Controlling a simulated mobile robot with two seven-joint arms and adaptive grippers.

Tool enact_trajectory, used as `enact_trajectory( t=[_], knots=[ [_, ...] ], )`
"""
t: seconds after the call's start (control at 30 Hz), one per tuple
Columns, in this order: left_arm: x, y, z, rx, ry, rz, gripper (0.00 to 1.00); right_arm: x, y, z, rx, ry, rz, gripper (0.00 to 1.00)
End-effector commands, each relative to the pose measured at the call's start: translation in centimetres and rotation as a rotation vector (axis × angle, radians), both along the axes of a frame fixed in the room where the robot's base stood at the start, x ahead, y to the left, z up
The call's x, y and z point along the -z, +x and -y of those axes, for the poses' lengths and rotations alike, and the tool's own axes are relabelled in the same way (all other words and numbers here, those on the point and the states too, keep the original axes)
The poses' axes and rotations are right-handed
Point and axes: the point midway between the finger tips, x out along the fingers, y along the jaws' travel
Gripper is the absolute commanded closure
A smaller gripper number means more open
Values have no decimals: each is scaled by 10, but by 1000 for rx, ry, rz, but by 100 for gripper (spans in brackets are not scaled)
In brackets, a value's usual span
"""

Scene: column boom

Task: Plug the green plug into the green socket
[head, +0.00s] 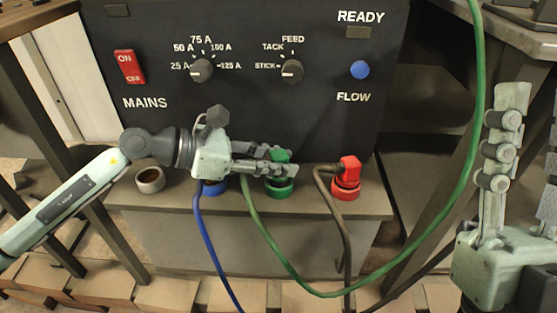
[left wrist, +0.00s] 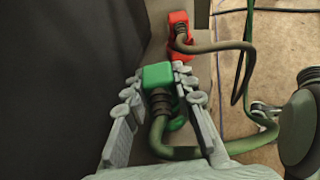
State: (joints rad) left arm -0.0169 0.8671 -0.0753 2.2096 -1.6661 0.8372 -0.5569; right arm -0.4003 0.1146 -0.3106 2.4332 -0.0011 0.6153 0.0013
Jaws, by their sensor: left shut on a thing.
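The green plug (head: 279,156) is between the fingers of my left gripper (head: 284,162), which is shut on it. The plug also shows in the left wrist view (left wrist: 157,76), with its green cable leaving it toward the bottom. The green socket (head: 279,190) is a green ring on the grey ledge, directly below the plug. The fingers cover part of the gap, so I cannot tell whether the plug is seated or just above. My right gripper (head: 532,105) stands at the right edge, fingers up, apart and empty.
A red plug (head: 349,165) stands in a red socket (head: 345,188) to the right. A blue socket (head: 214,188) with a blue cable is partly behind my left gripper. An empty pale ring (head: 150,180) is at left. The dark control panel (head: 250,105) rises behind the ledge (head: 320,205).

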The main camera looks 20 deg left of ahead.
Motion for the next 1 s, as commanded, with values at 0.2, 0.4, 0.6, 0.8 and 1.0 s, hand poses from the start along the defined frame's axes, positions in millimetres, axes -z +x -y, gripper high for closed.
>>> enact_trajectory(
  t=[0.2,0.4,0.6,0.8,1.0],
  knots=[
    [1,0,0,0,-1,1,100,2,0,0,0,-1,-2,60],
    [5,0,0,0,-1,1,100,5,0,0,0,-1,-2,60],
    [9,0,0,0,0,1,100,9,0,0,0,0,-1,60],
    [9,0,0,0,0,0,66,8,0,0,0,0,-1,60],
    [9,0,-1,0,1,-1,66,8,0,0,0,0,-1,60]
  ],
)
